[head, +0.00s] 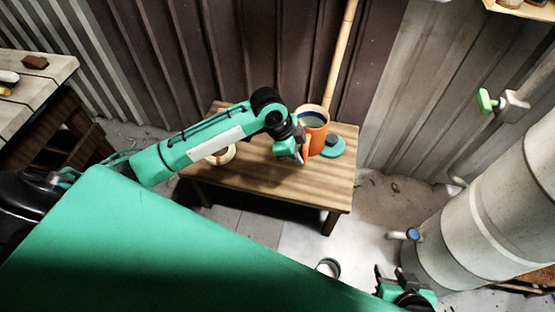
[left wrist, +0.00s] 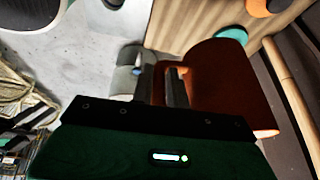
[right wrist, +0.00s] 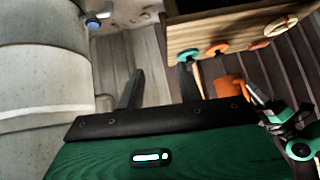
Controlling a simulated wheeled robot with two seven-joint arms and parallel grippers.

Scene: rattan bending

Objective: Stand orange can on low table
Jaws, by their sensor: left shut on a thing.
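The orange can (head: 316,138) is at the right rear of the low wooden table (head: 268,177), its open top facing up toward my head camera. My left gripper (head: 301,153) is at its left side; in the left wrist view (left wrist: 162,88) its fingers are close together and the orange can (left wrist: 225,85) fills the right. The grip spot is partly hidden. I cannot tell whether the can's base touches the table. My right gripper (right wrist: 158,88) is open and empty, away from the table; the orange can (right wrist: 229,88) shows beyond it.
A pale round piece (head: 222,156) is on the table's left, partly behind my arm. A bamboo pole (head: 343,55) stands behind. A large grey cylinder (head: 480,225) stands at right. The table's front right is bare.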

